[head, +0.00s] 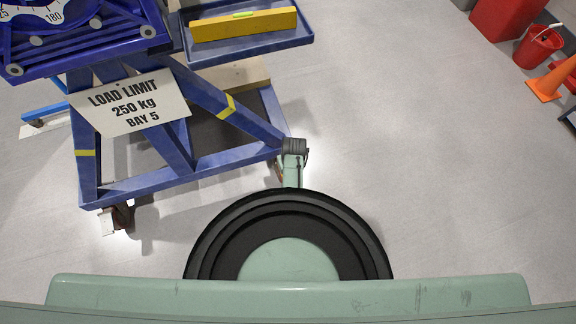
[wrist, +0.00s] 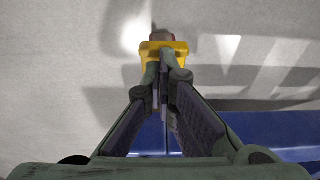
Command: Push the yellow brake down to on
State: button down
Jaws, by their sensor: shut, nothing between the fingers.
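The yellow brake (wrist: 181,48) is at the top middle of the wrist view, with a dark reddish part (wrist: 160,36) just beyond it. My gripper (wrist: 164,60) is shut and empty. Its fingertips overlap the near edge of the yellow brake in that view; I cannot tell whether they touch it. In the head view my green arm (head: 293,172) reaches to the front right corner of the blue jig frame (head: 238,157). The brake and fingertips cannot be made out there.
A blue beam (wrist: 270,135) runs below the fingers in the wrist view. A load limit sign (head: 130,102) hangs on the frame, and a yellow level (head: 245,24) lies on a blue tray (head: 255,46). A red bucket (head: 537,48) and orange cone (head: 552,80) stand far right. Open floor lies between.

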jog(key=shift+s+d+f+p, duration=0.15)
jog(key=shift+s+f, duration=0.2)
jog(key=shift+f, duration=0.3)
jog(key=shift+s+d+f+p, duration=0.15)
jog(key=shift+s+f, duration=0.2)
jog(key=shift+f, duration=0.3)
jog(key=shift+a, duration=0.1)
